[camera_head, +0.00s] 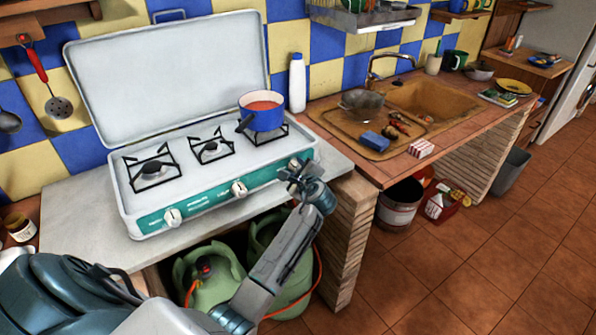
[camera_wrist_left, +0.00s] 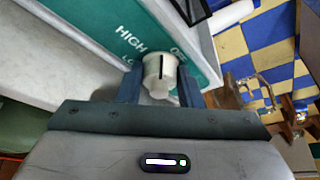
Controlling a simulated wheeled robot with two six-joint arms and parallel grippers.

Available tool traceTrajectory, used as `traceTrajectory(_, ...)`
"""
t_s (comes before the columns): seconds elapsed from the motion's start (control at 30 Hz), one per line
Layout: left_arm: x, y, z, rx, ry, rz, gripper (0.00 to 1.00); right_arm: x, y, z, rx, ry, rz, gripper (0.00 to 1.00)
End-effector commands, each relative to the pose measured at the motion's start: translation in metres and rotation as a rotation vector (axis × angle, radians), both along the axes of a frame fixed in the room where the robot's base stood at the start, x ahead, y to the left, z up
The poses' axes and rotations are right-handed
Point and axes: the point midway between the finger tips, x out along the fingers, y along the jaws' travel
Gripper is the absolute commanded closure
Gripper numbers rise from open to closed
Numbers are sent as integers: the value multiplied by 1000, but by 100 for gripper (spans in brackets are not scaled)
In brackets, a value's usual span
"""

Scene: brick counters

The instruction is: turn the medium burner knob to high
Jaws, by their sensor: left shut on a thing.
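The white camping stove (camera_head: 205,196) has an open lid and a green front panel with three white knobs: the left knob (camera_head: 173,217), the middle knob (camera_head: 239,189) and the right knob (camera_head: 296,163). My left gripper (camera_head: 297,177) is at the right knob. In the left wrist view, my left gripper (camera_wrist_left: 160,88) is shut on that right knob (camera_wrist_left: 160,72), one finger on each side. The knob has a dark pointer line. The word HIGH is readable on the green panel (camera_wrist_left: 120,30) beside it. My right gripper is out of view.
A blue pot (camera_head: 262,117) with red contents sits on the right burner, above the held knob. A white bottle (camera_head: 297,84) stands behind the stove's right end. Green gas cylinders (camera_head: 210,272) are below the counter. A sink (camera_head: 428,100) is at the right.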

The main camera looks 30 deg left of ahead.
Motion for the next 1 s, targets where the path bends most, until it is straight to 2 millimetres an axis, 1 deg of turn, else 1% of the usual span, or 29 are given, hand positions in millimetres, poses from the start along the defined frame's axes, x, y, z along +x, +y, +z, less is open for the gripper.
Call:
traceTrajectory(0.03,-1,0,-6,-15,-40,0,90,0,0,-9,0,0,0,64)
traceTrajectory(0.17,-2,1,-9,-61,-153,0,90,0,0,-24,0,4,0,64)
traceTrajectory(0.37,-2,1,-12,-135,-329,0,90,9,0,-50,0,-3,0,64)
traceTrajectory(0.5,-2,1,-10,-171,-413,1,90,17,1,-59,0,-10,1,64)
traceTrajectory(0.7,-3,1,-10,-203,-492,1,90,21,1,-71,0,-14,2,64)
traceTrajectory(0.73,-3,1,-10,-208,-503,2,90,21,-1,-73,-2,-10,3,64)
traceTrajectory(0.77,-3,1,-10,-212,-514,2,90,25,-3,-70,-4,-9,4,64)
traceTrajectory(0.8,-3,1,-10,-218,-528,2,90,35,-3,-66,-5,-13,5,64)
traceTrajectory(1.0,-3,1,-11,-247,-597,2,90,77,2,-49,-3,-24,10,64)
